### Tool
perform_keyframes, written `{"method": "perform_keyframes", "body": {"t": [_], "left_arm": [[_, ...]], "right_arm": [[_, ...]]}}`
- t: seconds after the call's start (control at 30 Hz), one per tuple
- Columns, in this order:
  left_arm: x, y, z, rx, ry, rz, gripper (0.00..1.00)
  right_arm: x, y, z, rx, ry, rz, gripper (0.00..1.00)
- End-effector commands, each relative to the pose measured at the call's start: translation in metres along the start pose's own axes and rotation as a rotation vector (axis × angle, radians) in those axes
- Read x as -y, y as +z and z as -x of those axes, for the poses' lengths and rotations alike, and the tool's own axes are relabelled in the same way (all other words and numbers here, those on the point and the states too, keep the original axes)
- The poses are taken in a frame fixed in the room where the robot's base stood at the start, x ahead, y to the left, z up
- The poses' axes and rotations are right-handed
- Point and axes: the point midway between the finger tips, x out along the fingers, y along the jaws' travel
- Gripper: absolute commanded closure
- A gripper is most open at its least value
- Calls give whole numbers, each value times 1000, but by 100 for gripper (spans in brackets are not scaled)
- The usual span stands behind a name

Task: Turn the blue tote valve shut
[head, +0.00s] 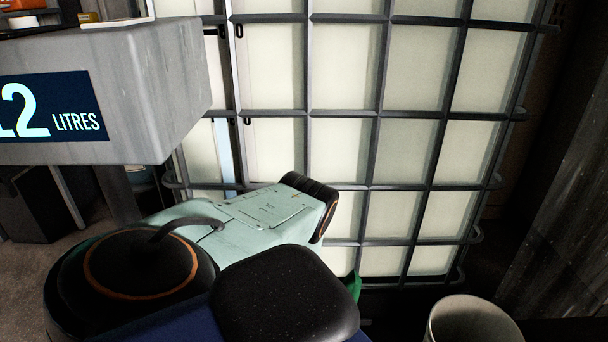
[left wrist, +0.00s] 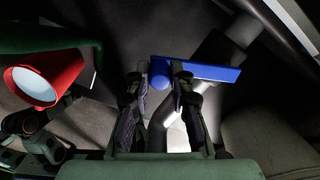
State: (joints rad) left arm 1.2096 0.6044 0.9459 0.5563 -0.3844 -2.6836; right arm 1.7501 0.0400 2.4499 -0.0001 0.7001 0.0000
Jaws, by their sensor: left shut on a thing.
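The blue valve handle (left wrist: 215,71) shows in the left wrist view as a flat bar with a rounded end at its left. It lies across the picture, at an angle to a dark slanting pipe (left wrist: 225,48). My left gripper (left wrist: 160,75) is shut on the handle near its rounded end, one finger on each side; the bar sticks out to the right. The caged pale tote (head: 345,145) fills the middle of the head view. My left arm hides the valve and gripper there.
A grey box marked "LITRES" (head: 150,100) juts in at upper left of the head view. A pale bucket (head: 470,320) stands at lower right. A red cylinder with a pale end (left wrist: 45,82) is left of the gripper in the wrist view.

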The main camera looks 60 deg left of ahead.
Motion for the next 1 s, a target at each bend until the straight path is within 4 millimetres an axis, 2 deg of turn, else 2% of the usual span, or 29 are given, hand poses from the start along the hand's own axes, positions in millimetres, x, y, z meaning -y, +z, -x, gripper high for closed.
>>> {"method": "perform_keyframes", "body": {"t": [0.37, 0.4, 0.63, 1.0], "left_arm": [[-1, 0, 0, 4, -2, -4, 100], [-1, 0, 0, 4, -1, -4, 77], [-1, 0, 0, 2, -1, -4, 57], [-1, 1, 2, 2, -1, -3, 55]], "right_arm": [[0, 0, 0, 0, 0, 0, 100], [0, 0, 0, 0, 0, 0, 100], [0, 0, 0, 0, 0, 0, 100], [0, 0, 0, 0, 0, 0, 100]]}}
